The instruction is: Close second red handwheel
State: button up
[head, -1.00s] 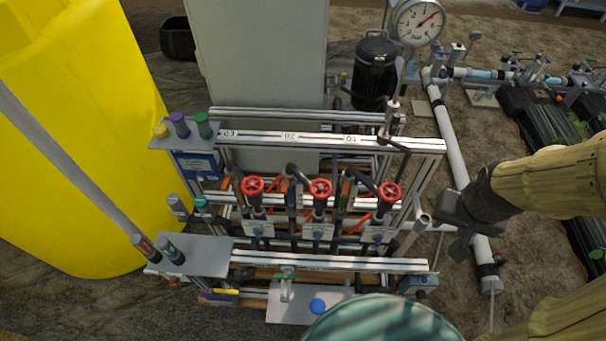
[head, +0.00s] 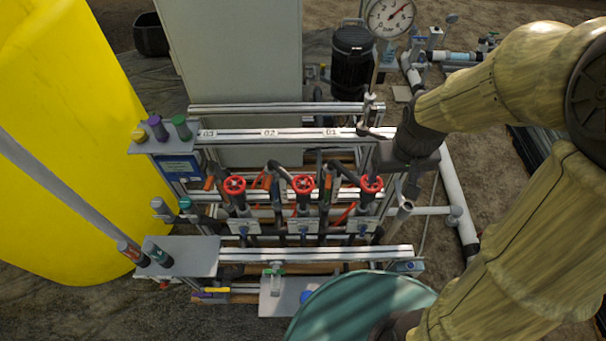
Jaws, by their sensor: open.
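Three red handwheels stand in a row on the metal skid frame in the head view: a left one (head: 234,185), a middle one (head: 303,184) and a right one (head: 371,184). The middle one is the second from either end and sits below the rail label "02" (head: 269,133). How far its valve is open cannot be told. My gripper (head: 394,174) is open and empty, at the upper right of the right handwheel. It is clearly apart from the middle handwheel. Its fingers show only in part.
A metal rail (head: 225,136) with labels runs behind the handwheels. A pressure gauge (head: 391,17) rises at the back right. A yellow tank (head: 70,150) fills the left side. A white pipe (head: 459,205) runs at the right.

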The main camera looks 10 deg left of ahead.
jog(key=w+a+r+n+g+p, duration=0.1)
jog(key=w+a+r+n+p, duration=0.2)
jog(key=a, duration=0.7)
jog(key=r+n, duration=0.1)
jog(key=n, duration=0.4)
send_over(303, 183)
jog(key=shift+r+g+p, duration=0.15)
jog(key=shift+g+p, duration=0.25)
jog(key=shift+p, duration=0.05)
notch_tip(303, 183, down, 18)
jog(key=shift+r+p, duration=0.25)
jog(key=shift+p, duration=0.8)
jog(key=c, duration=1)
